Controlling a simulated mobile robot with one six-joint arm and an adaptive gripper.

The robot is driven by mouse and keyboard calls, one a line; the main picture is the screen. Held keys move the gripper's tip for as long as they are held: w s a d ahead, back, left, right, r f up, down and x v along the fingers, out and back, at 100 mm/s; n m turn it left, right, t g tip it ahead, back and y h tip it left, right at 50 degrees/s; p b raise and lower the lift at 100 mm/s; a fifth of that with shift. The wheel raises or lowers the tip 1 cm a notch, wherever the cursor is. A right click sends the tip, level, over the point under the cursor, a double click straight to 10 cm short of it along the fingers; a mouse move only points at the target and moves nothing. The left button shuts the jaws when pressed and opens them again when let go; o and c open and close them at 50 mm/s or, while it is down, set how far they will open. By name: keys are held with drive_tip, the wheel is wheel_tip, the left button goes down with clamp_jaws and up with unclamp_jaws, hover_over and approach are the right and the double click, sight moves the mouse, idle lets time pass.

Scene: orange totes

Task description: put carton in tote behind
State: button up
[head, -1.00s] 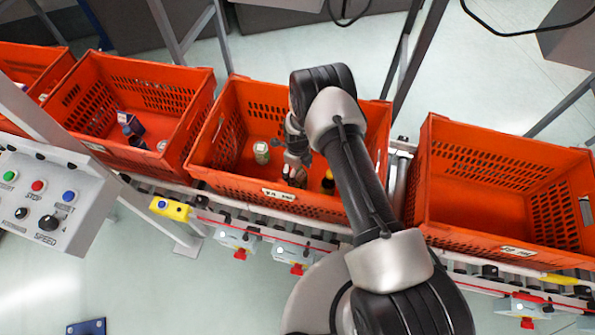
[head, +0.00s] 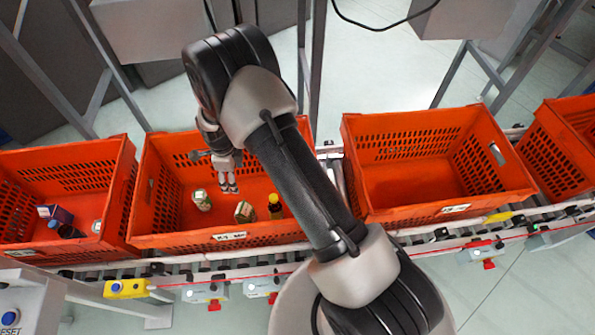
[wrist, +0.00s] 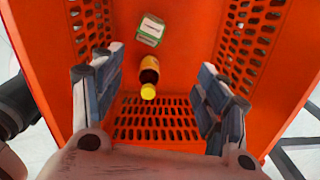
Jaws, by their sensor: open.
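A small green and white carton (head: 244,212) stands near the front wall of the middle-left orange tote (head: 215,239). My gripper (head: 229,188) is open and empty, pointing down over this tote, behind the carton in the head view. In the wrist view a green and white carton (wrist: 151,30) and the yellow-capped bottle (wrist: 149,76) show between and beyond my open fingers (wrist: 160,75); nothing touches them.
A green and white container (head: 202,200) stands left in the same tote. The tote to its right (head: 440,211) looks empty. The left tote (head: 100,158) holds a purple box (head: 56,213) and other items. Totes sit on a roller conveyor.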

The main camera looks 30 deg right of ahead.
drive_tip(key=s+d+r+n+t, duration=0.1)
drive_tip(key=s+d+r+n, duration=0.2)
drive_tip(key=r, duration=0.7)
drive_tip(key=s+d+r+n, duration=0.1)
drive_tip(key=s+r+n, duration=0.25)
drive_tip(key=r, duration=0.55)
drive_tip(key=s+d+r+n+t, duration=0.15)
drive_tip(key=r+n, duration=0.35)
drive_tip(key=r, duration=0.5)
drive_tip(key=s+d+r+n, duration=0.1)
drive_tip(key=s+r+n, duration=0.2)
drive_tip(key=s, duration=0.4)
drive_tip(key=s+d+r+n+t, duration=0.1)
drive_tip(key=s+r+n, duration=0.1)
drive_tip(key=s+n, duration=0.3)
drive_tip(key=s+d+r+n, duration=0.2)
drive_tip(key=s+r+n, duration=0.1)
drive_tip(key=s, duration=0.7)
drive_tip(key=shift+s+r+n+t, duration=0.15)
drive_tip(key=shift+r+n+t, duration=0.2)
drive_tip(key=shift+n, duration=0.1)
